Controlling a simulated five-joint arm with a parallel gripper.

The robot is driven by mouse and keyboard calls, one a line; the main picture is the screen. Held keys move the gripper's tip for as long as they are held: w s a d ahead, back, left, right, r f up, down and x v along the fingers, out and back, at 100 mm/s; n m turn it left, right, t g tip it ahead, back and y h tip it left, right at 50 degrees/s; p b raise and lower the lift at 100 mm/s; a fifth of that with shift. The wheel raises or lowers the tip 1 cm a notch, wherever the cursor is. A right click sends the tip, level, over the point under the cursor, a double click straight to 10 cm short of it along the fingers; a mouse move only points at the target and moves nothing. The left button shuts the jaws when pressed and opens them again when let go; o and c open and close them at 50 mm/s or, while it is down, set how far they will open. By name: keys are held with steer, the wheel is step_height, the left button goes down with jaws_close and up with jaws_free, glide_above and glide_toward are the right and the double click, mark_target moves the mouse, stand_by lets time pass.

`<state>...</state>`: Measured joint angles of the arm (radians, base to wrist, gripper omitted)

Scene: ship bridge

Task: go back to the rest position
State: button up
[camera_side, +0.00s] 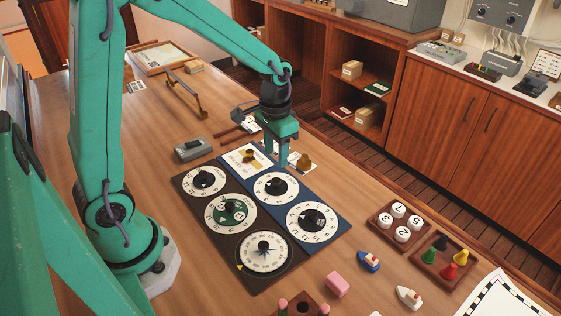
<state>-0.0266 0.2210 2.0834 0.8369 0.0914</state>
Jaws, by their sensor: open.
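My gripper (284,152) points down over the far end of the dial boards, at the end of my teal arm. Its fingers are seen nearly edge-on, so the gap between them is hard to make out, and nothing shows held in them. Below and beside it are a white card with a small brass piece (249,156) and a brass-coloured knob-like piece (304,162). Whether the fingertips touch the board cannot be told.
A dark board (217,239) and a blue board (333,230) carry several dials with black knobs. A grey box (193,149) stands at left. Trays of numbered discs (378,217) and coloured pawns (417,259), toy boats (369,261) and a pink block (336,285) lie at right front.

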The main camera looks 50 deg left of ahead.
steer(key=s+d+r+t, duration=0.1)
steer(key=s+r+t, duration=0.4)
steer(key=s+r, duration=0.9)
steer(key=shift+s+n+t, duration=0.3)
steer(key=shift+s+n, duration=0.1)
steer(key=shift+s, duration=0.15)
